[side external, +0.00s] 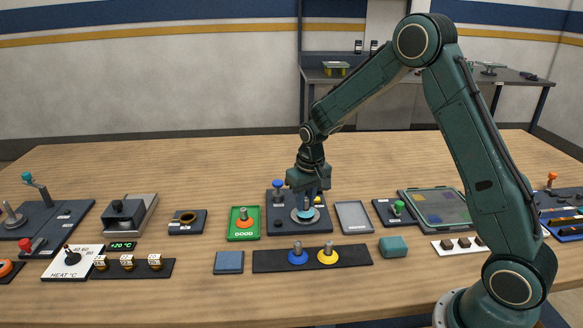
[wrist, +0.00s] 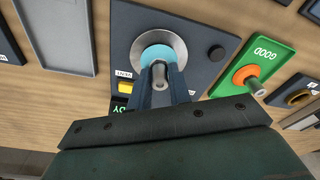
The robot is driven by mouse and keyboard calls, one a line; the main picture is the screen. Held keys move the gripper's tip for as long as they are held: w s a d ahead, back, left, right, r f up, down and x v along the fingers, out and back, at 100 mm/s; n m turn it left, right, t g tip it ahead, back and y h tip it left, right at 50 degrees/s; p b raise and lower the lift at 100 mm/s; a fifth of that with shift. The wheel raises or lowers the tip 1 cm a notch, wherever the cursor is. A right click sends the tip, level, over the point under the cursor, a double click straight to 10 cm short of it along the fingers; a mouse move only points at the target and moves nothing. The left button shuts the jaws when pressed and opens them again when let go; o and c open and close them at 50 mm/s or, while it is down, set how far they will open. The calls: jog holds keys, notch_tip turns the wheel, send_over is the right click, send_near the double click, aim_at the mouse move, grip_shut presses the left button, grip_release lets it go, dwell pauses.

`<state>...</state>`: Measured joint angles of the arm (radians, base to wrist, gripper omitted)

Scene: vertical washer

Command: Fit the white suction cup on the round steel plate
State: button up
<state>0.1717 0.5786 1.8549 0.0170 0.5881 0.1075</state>
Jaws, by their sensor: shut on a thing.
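The round steel plate (side external: 296,217) sits on a dark panel in the middle of the table. It shows in the wrist view as a grey disc (wrist: 178,44). A light blue suction cup (wrist: 153,54) with a metal stem is over the plate's middle; I see no white cup. My gripper (side external: 307,196) points down over the plate. In the wrist view its fingers (wrist: 160,85) are shut on the cup's stem. The cup (side external: 306,210) looks very near or touching the plate; I cannot tell which.
A green GOOD tray (side external: 233,233) holding an orange cup (side external: 244,222) is left of the panel; an empty grey tray (side external: 353,217) is right. A dark rack (side external: 272,260) in front holds blue (side external: 298,257) and yellow (side external: 328,256) cups.

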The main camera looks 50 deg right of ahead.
jog(key=shift+f, duration=0.25)
dwell(0.3)
jog(key=o, duration=1.4)
jog(key=shift+c, duration=0.2)
jog(key=shift+r, duration=0.1)
jog(key=shift+r, duration=3.45)
jog(key=shift+r, duration=0.1)
